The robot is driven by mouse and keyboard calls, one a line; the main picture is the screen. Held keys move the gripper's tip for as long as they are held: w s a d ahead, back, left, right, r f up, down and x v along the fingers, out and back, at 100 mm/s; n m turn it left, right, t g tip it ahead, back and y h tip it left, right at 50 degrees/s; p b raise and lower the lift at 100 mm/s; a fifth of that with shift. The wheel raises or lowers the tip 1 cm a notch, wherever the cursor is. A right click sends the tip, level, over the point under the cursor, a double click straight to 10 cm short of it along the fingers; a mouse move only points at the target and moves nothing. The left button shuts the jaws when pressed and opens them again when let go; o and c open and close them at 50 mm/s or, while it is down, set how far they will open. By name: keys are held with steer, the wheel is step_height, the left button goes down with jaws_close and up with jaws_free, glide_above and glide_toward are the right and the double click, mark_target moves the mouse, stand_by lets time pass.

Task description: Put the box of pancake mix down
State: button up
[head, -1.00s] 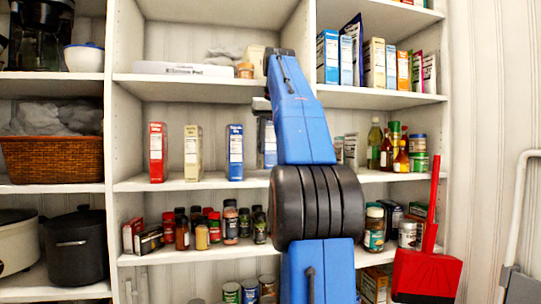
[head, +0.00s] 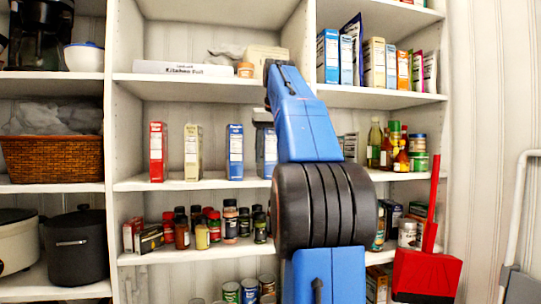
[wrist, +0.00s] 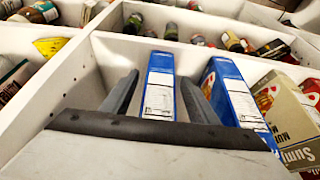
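A blue box (wrist: 160,85), which I take to be the pancake mix, stands upright between the two fingers of my gripper (wrist: 158,76) in the wrist view. A narrow gap shows on each side of the box, so the fingers look open around it. In the head view the same blue box (head: 267,150) is on the middle shelf (head: 215,182), partly hidden by my arm. My gripper (head: 263,118) is at its top there, and the fingertips are hidden. The label is too small to read.
A second blue box (head: 235,152), a cream muffin mix box (head: 193,152) and a red box (head: 157,152) stand in a row to the left. A shelf (head: 190,86) lies above.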

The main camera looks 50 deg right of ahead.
steer(key=shift+r, duration=0.1)
steer(key=shift+v, duration=3.8)
